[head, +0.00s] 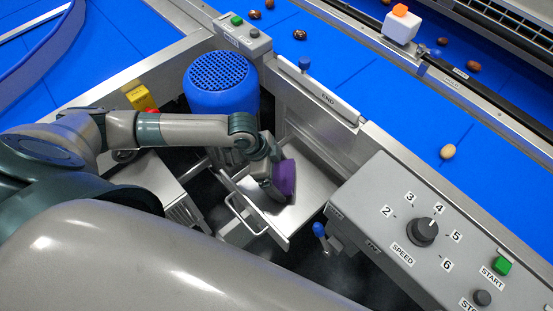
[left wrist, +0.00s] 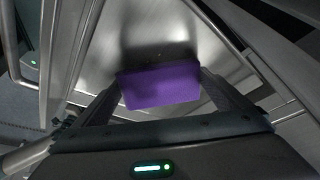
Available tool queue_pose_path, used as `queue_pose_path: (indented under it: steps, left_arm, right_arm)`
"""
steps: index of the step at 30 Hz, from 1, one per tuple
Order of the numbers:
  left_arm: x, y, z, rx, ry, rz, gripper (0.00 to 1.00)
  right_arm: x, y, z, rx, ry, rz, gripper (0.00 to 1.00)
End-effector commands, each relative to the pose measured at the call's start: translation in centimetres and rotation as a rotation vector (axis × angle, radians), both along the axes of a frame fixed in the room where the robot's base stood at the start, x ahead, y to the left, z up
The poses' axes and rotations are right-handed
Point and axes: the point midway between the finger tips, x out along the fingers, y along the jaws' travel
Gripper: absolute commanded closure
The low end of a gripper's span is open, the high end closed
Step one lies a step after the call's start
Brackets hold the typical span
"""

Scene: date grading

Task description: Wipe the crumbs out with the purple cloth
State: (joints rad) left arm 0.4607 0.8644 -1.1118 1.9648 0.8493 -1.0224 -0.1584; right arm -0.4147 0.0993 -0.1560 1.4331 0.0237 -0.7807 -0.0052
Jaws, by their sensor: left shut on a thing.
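The purple cloth (head: 286,178) is held at the end of my left arm, over the metal tray (head: 292,222) below the conveyor. My left gripper (head: 270,185) is shut on it. In the left wrist view the purple cloth (left wrist: 160,86) sits between the two fingers of the left gripper (left wrist: 160,92), in front of the bare metal tray floor (left wrist: 150,38). I cannot tell whether the cloth touches the tray. A few tiny specks near the cloth's far edge may be crumbs; they are too small to be sure. My right gripper is not in view.
A grey control box (head: 440,225) with a speed knob stands at the right. A blue ribbed motor (head: 221,82) is behind my left forearm. The tray has a wire handle (head: 240,212) at its front. The blue conveyor belt (head: 400,115) carries several dates behind a metal rail (head: 325,95).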

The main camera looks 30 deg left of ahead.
Motion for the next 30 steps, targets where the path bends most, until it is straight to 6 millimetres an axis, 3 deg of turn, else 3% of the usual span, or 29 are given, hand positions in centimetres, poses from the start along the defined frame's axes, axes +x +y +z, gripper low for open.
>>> queue_pose_path:
  steps: [11, 30]
  left_arm:
    - [-0.1, -0.2, 0.1, 0.0, 0.0, 0.0, 0.37]
    - [-1.2, -3.3, 0.2, 0.001, 0.0, 0.001, 0.37]
  right_arm:
    - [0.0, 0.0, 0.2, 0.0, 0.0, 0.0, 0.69]
    - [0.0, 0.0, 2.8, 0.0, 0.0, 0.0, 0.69]
